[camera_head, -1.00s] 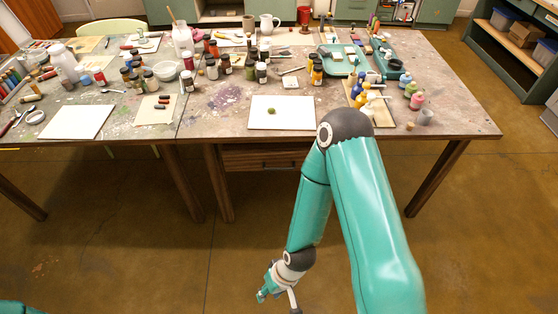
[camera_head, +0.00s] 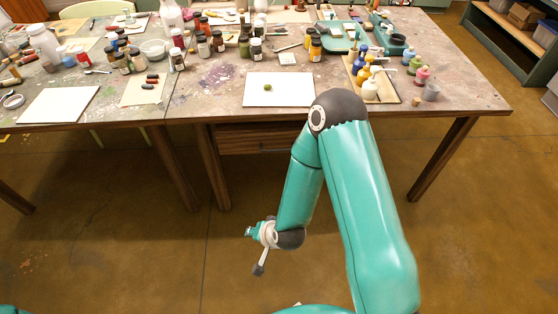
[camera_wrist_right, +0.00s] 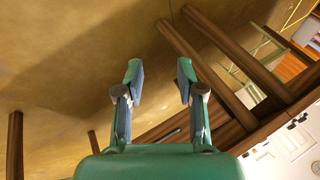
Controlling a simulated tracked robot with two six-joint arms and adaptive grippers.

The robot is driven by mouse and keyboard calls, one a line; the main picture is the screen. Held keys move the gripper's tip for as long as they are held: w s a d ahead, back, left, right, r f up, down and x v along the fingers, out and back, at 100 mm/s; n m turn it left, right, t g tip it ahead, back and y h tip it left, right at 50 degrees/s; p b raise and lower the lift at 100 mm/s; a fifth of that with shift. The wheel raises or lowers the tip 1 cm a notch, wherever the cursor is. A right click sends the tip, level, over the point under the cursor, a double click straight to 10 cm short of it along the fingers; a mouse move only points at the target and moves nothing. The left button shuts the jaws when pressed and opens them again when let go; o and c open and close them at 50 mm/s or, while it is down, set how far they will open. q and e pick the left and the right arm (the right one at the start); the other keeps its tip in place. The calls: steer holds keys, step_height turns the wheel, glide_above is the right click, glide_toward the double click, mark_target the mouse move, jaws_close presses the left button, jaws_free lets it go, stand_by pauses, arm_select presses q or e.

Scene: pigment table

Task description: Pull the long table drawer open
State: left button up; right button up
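The drawer (camera_head: 238,140) has a plain wooden front under the table's near edge in the head view. It looks closed, and my right arm hides its right part. My right gripper (camera_head: 253,250) hangs in front of the table, below drawer height in the picture and apart from the drawer. In the right wrist view, the right gripper (camera_wrist_right: 158,82) has its two fingers spread with nothing between them. The table's wooden edge (camera_wrist_right: 270,126) crosses the lower right there, tilted, partly behind the gripper. My left gripper is out of view.
Table legs (camera_head: 213,165) stand left of the drawer, and another leg (camera_head: 443,160) stands at the right. The tabletop holds a white sheet (camera_head: 262,98) with a green lump, dark jars (camera_head: 255,52) and blue and yellow bottles. The floor (camera_head: 110,240) before the table is clear.

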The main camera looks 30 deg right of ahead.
steer(key=w+d+f+m+t+h+b, duration=0.3)
steer(key=w+d+m+t+b, duration=0.1)
steer(key=w+d+m+b, duration=0.25)
arm_select(q)
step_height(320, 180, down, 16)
steer(key=b, duration=0.6)
steer(key=shift+b, duration=0.3)
arm_select(e)
steer(key=m+t+h, duration=0.3)
steer(key=m+h, duration=0.3)
steer(key=m, duration=0.2)
glide_toward(273, 141)
steer(key=w+d+f, duration=0.4)
steer(key=d, duration=0.1)
steer(key=shift+w, duration=0.15)
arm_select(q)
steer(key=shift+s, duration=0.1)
arm_select(e)
jaws_close()
